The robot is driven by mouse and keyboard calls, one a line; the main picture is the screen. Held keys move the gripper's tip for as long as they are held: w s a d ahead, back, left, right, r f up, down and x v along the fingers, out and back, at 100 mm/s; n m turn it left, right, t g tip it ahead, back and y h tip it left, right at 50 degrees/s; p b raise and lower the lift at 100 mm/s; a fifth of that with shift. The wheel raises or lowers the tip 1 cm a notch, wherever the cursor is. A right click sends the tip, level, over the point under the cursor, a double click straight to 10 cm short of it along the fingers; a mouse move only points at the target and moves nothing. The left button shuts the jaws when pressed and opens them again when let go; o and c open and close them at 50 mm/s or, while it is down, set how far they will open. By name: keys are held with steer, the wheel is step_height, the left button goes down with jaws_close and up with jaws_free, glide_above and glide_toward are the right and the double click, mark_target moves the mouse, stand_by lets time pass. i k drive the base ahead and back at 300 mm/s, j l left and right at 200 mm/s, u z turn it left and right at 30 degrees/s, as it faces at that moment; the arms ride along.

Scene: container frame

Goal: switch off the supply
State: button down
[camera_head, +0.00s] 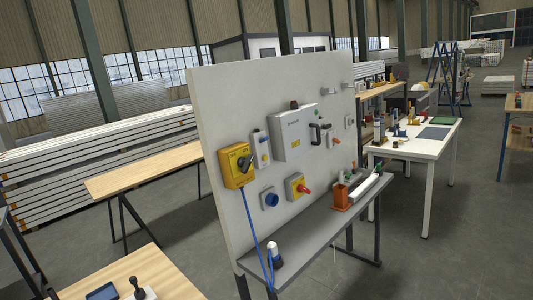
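A pale upright panel (222,110) stands mid-view and carries several electrical devices. A yellow box with a black rotary handle (237,165) is at its left; the handle looks slanted, and I cannot read its marked position. A smaller yellow box with a red knob (297,187) sits lower right of it. A large grey enclosure (292,133) with a black handle at its right side is above. A narrow pale box (261,149) and a blue round socket (270,199) are between them. Labels are too small to read. My gripper is not in view.
A grey shelf (310,232) juts from the panel's foot, holding an orange block (341,197) and a white-topped bottle-like item (273,252). A blue cable (252,228) hangs from the yellow box. Wooden tables stand left (145,170) and front left (180,284). A white table (440,146) stands right.

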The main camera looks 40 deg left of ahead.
mark_target(244, 162)
steer(key=i+u, duration=0.35)
steer(key=i, duration=0.35)
steer(key=i+l+u, duration=0.1)
steer(key=i+u, duration=0.2)
steer(key=i, duration=0.45)
steer(key=u, duration=0.15)
steer(key=i+j, duration=0.3)
steer(key=i, duration=0.15)
